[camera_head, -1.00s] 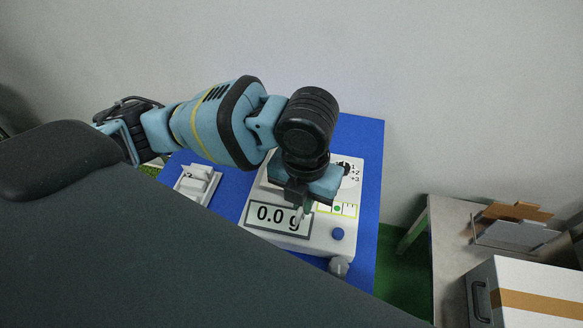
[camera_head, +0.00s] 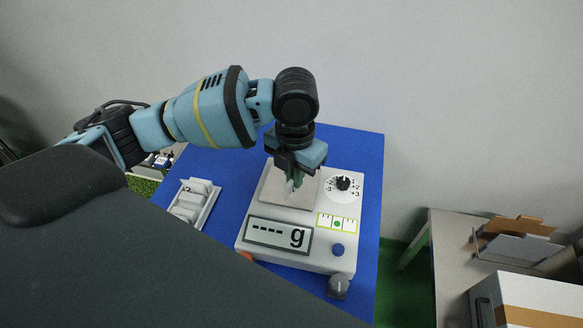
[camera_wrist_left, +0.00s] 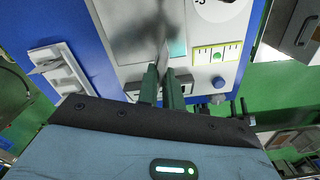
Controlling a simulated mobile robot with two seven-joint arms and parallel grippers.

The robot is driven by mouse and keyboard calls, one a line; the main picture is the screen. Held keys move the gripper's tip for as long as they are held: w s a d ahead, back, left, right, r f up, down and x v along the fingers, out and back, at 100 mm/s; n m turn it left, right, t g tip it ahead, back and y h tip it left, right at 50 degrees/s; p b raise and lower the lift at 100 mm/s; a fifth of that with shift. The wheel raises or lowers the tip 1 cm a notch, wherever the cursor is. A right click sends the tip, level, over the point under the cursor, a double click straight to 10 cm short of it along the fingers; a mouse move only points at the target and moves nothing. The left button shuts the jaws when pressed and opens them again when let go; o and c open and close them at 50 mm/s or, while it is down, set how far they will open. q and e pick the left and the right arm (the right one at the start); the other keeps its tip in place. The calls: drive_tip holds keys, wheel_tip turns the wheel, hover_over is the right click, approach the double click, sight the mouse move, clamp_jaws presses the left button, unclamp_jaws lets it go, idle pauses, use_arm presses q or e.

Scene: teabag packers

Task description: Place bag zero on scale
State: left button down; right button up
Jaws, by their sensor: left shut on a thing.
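The white scale (camera_head: 344,218) stands on a blue surface, with a square pale plate (camera_head: 270,192) on top. Its display (camera_head: 278,235) reads "---- g". My left gripper (camera_head: 293,182) points down over the plate. Its green fingers, seen in the left wrist view (camera_wrist_left: 162,86), are shut on a thin, pale bag (camera_wrist_left: 164,52) seen nearly edge-on. The bag's lower edge is at or close to the plate; I cannot tell whether it touches. The fingers hide much of the bag in the head view. My right gripper is not in view.
A white holder (camera_head: 194,202) sits left of the scale on the blue surface (camera_head: 364,150). The scale has a black dial (camera_head: 343,183) and a blue button (camera_head: 338,250). At right is a grey table (camera_head: 445,250) with a white box (camera_head: 530,300).

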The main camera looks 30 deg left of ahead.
use_arm(q)
drive_tip(key=shift+w+a+f, duration=0.1)
drive_tip(key=shift+w+a, duration=0.65)
drive_tip(key=shift+w, duration=0.25)
drive_tip(key=shift+w+a+f, duration=0.1)
drive_tip(key=shift+w+a, duration=0.65)
drive_tip(key=shift+w, duration=0.25)
drive_tip(key=shift+f, duration=1.75)
drive_tip(key=shift+f, duration=0.2)
drive_tip(key=c, duration=1.6)
unclamp_jaws()
drive_tip(key=shift+o, duration=0.2)
drive_tip(key=shift+r, duration=0.1)
wheel_tip(320, 180, up, 12)
drive_tip(key=shift+r, duration=0.1)
